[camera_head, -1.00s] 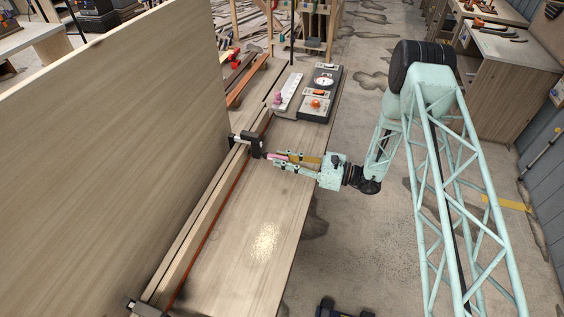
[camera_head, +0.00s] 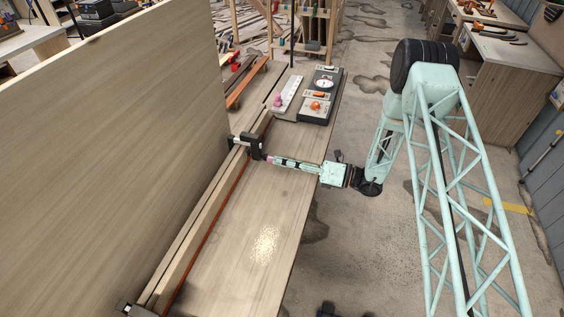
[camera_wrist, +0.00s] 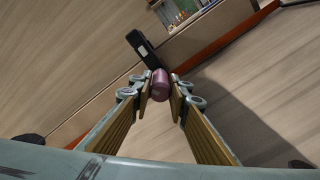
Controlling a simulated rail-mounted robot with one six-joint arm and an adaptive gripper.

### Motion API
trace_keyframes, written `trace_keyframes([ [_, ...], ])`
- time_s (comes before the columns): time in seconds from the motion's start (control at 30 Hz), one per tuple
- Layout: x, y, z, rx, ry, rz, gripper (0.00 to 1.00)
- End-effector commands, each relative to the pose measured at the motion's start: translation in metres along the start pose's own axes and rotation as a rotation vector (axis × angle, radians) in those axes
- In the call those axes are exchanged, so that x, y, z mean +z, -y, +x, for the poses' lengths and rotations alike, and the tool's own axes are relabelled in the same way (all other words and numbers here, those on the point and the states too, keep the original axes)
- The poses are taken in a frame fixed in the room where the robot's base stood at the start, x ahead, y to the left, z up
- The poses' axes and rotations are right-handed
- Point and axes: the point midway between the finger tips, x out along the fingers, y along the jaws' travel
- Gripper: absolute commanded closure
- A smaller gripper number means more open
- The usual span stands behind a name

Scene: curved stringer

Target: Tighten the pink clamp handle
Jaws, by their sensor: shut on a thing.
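The pink clamp handle (camera_wrist: 160,86) sits between my gripper's two fingertips in the wrist view. My gripper (camera_wrist: 161,91) is shut on it, with one finger on each side. In the head view my gripper (camera_head: 275,160) reaches in from the right, and only a little pink shows at its tip. The black clamp (camera_head: 254,147) is just beyond the handle, on the long wooden strip (camera_head: 205,213) beside the tall wooden panel (camera_head: 120,150). The clamp's black bar also shows in the wrist view (camera_wrist: 141,47). The handle's far end is hidden.
A second clamp (camera_head: 138,310) is on the strip at the lower left. Grey control boxes (camera_head: 319,104) with a gauge and orange and pink knobs stand at the bench's far end. The bench top (camera_head: 240,240) in front of my gripper is clear.

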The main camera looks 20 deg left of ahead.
Motion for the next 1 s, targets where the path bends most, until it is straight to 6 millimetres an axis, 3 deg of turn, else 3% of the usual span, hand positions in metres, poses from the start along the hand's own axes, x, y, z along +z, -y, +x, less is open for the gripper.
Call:
trace_keyframes([
  [0.5, -0.0005, 0.0001, -0.0001, 0.000, -0.001, 0.312, 0.94],
  [1.0, -0.0005, 0.0001, -0.0001, 0.000, -0.001, 0.365, 0.94],
])
